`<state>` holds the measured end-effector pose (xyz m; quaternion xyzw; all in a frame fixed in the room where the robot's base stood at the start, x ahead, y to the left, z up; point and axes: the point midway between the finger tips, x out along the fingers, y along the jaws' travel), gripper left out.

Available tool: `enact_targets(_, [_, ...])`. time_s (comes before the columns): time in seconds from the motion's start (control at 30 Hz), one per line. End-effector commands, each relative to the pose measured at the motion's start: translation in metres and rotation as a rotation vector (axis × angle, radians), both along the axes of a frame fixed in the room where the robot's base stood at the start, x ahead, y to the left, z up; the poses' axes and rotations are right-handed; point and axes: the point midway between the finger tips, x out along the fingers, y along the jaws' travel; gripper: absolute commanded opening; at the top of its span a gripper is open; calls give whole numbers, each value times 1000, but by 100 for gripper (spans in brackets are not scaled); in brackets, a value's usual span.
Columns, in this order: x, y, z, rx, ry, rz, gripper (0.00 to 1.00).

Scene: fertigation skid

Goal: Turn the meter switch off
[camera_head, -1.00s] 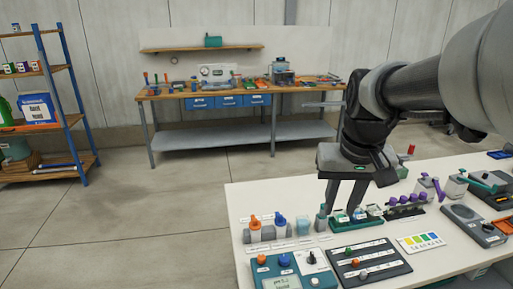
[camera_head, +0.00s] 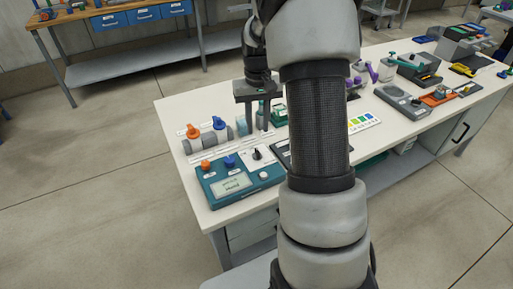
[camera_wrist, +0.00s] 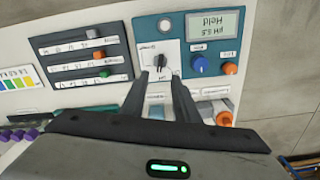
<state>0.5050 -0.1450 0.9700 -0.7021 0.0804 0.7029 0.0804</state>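The teal meter (camera_head: 238,190) lies at the table's near left corner, with a grey display, an orange knob, a blue knob, a pale round button and a black switch (camera_head: 257,153) on a white plate. In the wrist view the meter (camera_wrist: 200,82) is upside down and its display reads "pH 5.5 Held". The black switch (camera_wrist: 163,57) stands just beyond the fingertips. My gripper (camera_wrist: 160,82) is open and empty, its two fingers apart and pointing towards the switch. In the head view my gripper (camera_head: 256,128) hangs above the table behind the meter, and my arm hides part of the table.
A black panel with several small knobs (camera_wrist: 85,60) lies beside the meter. Orange and blue valves (camera_head: 205,135) stand behind it. A color card (camera_head: 363,122) and a grey device (camera_head: 402,100) lie further right. Open floor is at the left.

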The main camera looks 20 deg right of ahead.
Motion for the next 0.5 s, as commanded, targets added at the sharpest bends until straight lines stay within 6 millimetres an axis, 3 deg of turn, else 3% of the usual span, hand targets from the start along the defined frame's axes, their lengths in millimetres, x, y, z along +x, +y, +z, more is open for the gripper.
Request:
enact_targets(0.2, [-1,0,-51,1,4,0,28])
enact_targets(0.5, [0,0,-93,0,1,0,28])
